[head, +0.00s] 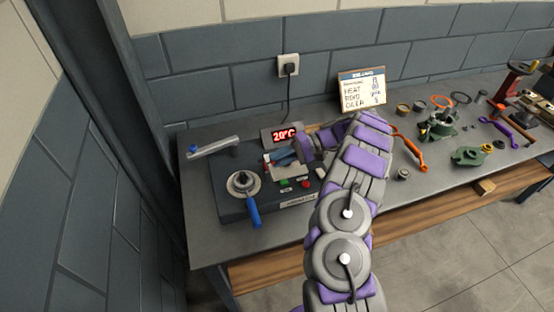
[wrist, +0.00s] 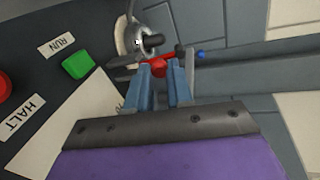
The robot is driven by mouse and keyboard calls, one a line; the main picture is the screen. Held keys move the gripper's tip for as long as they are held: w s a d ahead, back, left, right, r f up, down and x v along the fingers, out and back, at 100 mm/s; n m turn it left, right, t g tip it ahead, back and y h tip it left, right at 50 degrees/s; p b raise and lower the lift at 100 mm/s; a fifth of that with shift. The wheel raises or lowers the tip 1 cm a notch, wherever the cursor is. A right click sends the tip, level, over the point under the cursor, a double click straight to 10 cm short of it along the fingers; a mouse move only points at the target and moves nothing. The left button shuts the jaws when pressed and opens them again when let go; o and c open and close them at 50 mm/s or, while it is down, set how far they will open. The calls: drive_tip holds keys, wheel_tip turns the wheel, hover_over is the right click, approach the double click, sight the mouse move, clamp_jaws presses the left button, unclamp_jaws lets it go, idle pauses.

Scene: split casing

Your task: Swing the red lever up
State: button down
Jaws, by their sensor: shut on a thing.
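The red lever's end (wrist: 158,67) shows between the fingertips of my gripper (wrist: 165,78) in the wrist view. The blue fingers are closed around it, and they hide part of the lever. In the head view my gripper (head: 280,159) is over the back of the dark control box (head: 225,205), below the temperature display. The lever's full angle is hidden by the fingers. A grey round fitting (wrist: 140,42) is just beyond the fingertips in the wrist view.
A green button (head: 284,183) is in front of my gripper. The display (head: 284,135) reads 20°C. An orange-handled tool (head: 410,150) and several parts lie to the right.

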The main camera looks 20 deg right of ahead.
drive_tip(key=shift+d+f+y+p, duration=0.4)
drive_tip(key=shift+y+p, duration=0.1)
drive_tip(key=shift+y, duration=0.3)
drive_tip(key=shift+d+f+y+p, duration=0.15)
drive_tip(key=shift+f+y+p, duration=0.05)
drive_tip(key=shift+y+p, duration=0.45)
drive_tip(key=shift+f+y+p, duration=0.2)
drive_tip(key=shift+y+p, duration=0.15)
drive_tip(key=shift+p, duration=0.2)
drive_tip(key=c, duration=1)
unclamp_jaws()
drive_tip(key=s+r, duration=0.1)
drive_tip(key=s, duration=0.4)
drive_tip(key=s+a+r+p, duration=0.1)
drive_tip(key=s+r, duration=0.1)
drive_tip(key=s, duration=0.3)
drive_tip(key=s+a+r+p, duration=0.1)
drive_tip(key=s+r, duration=0.1)
drive_tip(key=s, duration=0.3)
drive_tip(key=shift+s, duration=0.4)
